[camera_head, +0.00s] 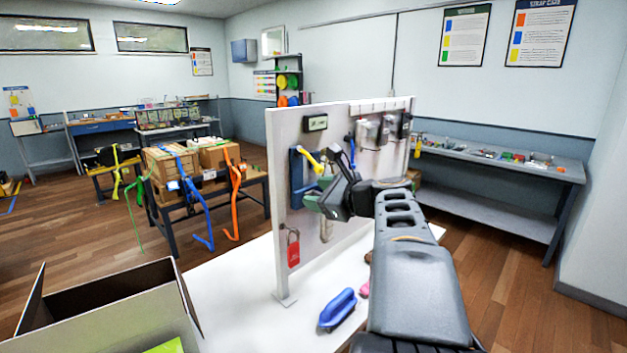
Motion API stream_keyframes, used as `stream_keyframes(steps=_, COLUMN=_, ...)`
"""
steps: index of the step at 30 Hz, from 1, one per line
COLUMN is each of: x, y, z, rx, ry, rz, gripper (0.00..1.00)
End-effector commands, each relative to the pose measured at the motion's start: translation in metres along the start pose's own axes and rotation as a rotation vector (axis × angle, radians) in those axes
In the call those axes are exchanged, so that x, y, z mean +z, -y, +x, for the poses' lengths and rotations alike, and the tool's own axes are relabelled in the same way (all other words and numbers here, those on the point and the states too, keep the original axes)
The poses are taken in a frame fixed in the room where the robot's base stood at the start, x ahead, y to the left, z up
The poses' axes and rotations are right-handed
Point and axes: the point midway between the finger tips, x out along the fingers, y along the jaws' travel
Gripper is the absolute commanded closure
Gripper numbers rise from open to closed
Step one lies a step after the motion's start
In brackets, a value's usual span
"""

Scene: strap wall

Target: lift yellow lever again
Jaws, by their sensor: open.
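The yellow lever (309,160) sticks out from the upper part of a dark blue device (296,178) on the upright white board (288,128). It slants, with its rounded end toward the lower right. My gripper (325,192) is in front of the board, just right of and slightly below the lever. It is open, with a finger reaching toward the board near the lever. In this view I cannot tell whether the finger touches the lever. A green part (311,201) shows behind the gripper, partly hidden by it.
A red padlock (293,250) hangs low on the board. A blue object (338,309) lies on the white table (235,295). An open cardboard box (110,312) stands at the front left.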

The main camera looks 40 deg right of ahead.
Motion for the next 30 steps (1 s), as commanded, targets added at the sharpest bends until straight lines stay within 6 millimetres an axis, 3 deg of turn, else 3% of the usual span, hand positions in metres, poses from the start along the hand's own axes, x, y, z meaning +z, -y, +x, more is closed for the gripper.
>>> stream_keyframes(steps=1, x=-0.011, y=0.02, z=-0.007, rx=-0.064, ry=0.036, rz=0.089, gripper=0.47)
stream_keyframes(steps=3, x=-0.013, y=0.042, z=-0.018, rx=-0.128, ry=0.088, rz=0.187, gripper=0.47)
stream_keyframes(steps=7, x=-0.015, y=0.068, z=-0.029, rx=-0.195, ry=0.153, rz=0.293, gripper=0.47)
stream_keyframes(steps=10, x=-0.013, y=0.077, z=-0.025, rx=-0.211, ry=0.175, rz=0.323, gripper=0.47)
stream_keyframes(steps=24, x=0.0, y=0.098, z=0.057, rx=-0.211, ry=0.175, rz=0.325, gripper=0.47)
stream_keyframes(steps=30, x=0.003, y=0.104, z=0.082, rx=-0.213, ry=0.174, rz=0.324, gripper=0.47)
